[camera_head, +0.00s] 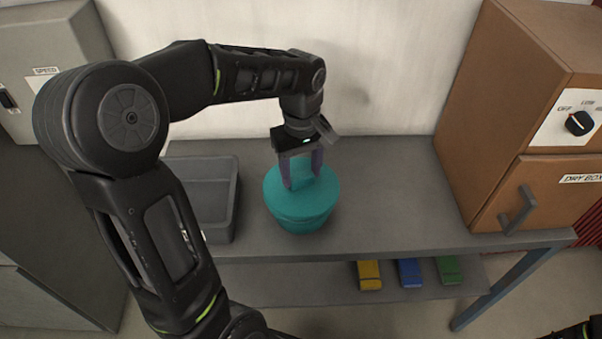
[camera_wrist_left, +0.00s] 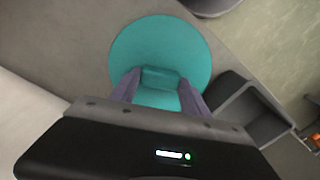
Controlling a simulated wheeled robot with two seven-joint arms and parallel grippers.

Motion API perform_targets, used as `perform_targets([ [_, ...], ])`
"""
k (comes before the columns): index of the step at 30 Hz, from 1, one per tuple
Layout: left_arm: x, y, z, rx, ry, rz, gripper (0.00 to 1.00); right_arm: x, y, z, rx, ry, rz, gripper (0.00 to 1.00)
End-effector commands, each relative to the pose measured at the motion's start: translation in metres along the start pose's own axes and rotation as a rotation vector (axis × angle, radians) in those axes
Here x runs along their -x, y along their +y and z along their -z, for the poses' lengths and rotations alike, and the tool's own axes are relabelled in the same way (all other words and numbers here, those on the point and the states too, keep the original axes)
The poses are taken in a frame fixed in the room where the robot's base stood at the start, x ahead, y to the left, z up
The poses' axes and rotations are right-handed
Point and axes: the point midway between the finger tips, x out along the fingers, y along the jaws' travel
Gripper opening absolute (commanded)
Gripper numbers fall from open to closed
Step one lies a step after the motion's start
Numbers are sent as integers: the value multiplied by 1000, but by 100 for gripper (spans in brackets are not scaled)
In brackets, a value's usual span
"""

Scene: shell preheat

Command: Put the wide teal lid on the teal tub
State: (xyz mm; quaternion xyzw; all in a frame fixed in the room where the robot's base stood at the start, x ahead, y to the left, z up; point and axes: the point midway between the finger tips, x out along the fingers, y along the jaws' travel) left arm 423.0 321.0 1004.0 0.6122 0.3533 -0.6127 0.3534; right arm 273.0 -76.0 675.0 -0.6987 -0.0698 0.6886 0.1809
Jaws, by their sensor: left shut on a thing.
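The wide teal lid (camera_head: 322,190) is at the middle of the bench in the head view, at the top of the teal tub (camera_head: 303,223). It looks level and covers the tub's opening; I cannot tell whether it is fully seated. My left gripper (camera_head: 301,182) comes down from above with its two fingers shut on the lid's raised handle. In the left wrist view the lid (camera_wrist_left: 160,48) is a round disc with a block handle (camera_wrist_left: 161,79) between the fingers (camera_wrist_left: 159,92). The lid hides the tub there.
A grey open bin (camera_head: 222,200) stands left of the tub on the bench. A brown dry box (camera_head: 520,110) with a knob and handle stands at the right. Yellow (camera_head: 369,275), blue (camera_head: 410,272) and green (camera_head: 449,270) blocks lie on the lower shelf. The bench right of the tub is clear.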

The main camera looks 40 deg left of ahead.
Motion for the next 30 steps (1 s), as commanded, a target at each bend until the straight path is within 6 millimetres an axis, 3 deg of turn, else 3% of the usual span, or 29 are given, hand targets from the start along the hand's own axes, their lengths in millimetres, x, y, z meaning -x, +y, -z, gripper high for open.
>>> perform_targets([
  [4, -14, 0, 0, -1, 0, 1, 0, 2, -1, 0, -1, -1, -1, 0],
  [15, -19, 0, 0, 0, 1, -1, 0, -2, 1, 0, 0, 0, 0, 0],
  [16, -18, 0, 0, 0, 1, 0, 55, -1, 0, 0, 0, 0, 0, 0],
  [23, -18, 0, 0, 0, 1, 0, 74, 0, 0, 0, 0, 0, 0, 0],
  [30, -17, 0, 0, 0, 1, 0, 76, 0, 0, 0, 0, 0, 0, 0],
])
